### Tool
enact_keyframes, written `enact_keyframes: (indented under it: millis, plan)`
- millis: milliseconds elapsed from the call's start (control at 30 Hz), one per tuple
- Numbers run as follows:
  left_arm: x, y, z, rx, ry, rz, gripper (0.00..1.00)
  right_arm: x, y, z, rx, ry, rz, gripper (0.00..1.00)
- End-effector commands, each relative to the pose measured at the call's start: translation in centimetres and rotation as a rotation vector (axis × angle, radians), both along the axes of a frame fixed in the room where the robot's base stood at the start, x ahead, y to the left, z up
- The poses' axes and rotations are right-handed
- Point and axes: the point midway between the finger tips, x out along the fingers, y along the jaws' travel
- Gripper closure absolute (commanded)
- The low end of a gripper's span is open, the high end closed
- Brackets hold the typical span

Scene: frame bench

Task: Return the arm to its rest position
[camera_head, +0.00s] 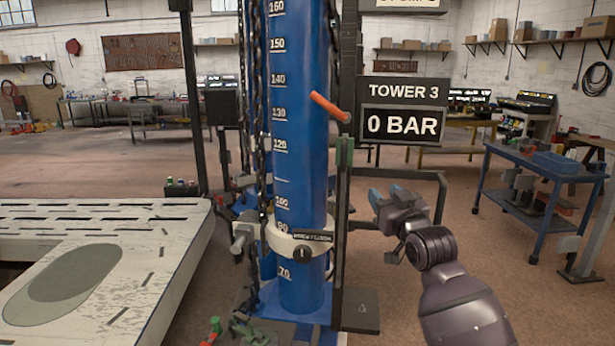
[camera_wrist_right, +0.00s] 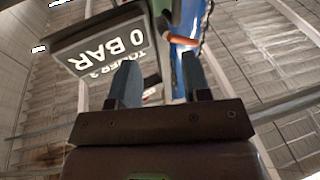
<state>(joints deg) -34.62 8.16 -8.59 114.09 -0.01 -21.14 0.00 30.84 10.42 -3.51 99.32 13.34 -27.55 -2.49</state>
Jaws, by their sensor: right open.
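My right arm comes in from the lower right in the head view. Its right gripper (camera_head: 385,197) has blue-grey fingertips and is open and empty, to the right of the blue tower (camera_head: 300,150) and apart from it. In the right wrist view the two fingers of the gripper (camera_wrist_right: 160,82) stand apart with nothing between them. My left gripper is in neither view.
The sign "TOWER 3, 0 BAR" (camera_head: 403,109) and an orange-red lever (camera_head: 326,105) are above the gripper. A dark rail frame (camera_head: 442,200) is close behind it. A blue cart (camera_head: 545,170) stands at right. A slotted pale platform (camera_head: 160,225) is at left. Open floor lies at right.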

Motion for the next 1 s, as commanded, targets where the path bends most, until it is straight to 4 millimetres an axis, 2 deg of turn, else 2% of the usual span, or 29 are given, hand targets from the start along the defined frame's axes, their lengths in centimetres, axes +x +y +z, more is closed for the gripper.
enact_keyframes:
  millis: [33,100,267,467,600,767,1000]
  plan:
    - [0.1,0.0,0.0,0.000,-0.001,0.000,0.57,-1.0,-0.6,-2.3,-0.006,0.018,-0.015,0.56]
    - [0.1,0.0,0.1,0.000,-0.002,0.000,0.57,-2.5,-1.4,-5.1,-0.013,0.037,-0.036,0.56]
    - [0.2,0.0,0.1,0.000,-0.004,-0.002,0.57,-6.3,-3.1,-11.5,-0.035,0.095,-0.079,0.56]
    - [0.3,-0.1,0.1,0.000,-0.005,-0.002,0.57,-12.0,-5.1,-19.0,-0.062,0.188,-0.127,0.56]
    - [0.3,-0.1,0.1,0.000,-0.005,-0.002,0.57,-16.5,-6.4,-24.0,-0.080,0.268,-0.157,0.56]
    - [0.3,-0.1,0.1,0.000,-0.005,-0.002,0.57,-22.2,-7.7,-29.2,-0.096,0.373,-0.190,0.56]
    - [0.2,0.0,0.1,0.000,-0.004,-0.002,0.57,-31.7,-9.3,-36.4,-0.101,0.564,-0.233,0.56]
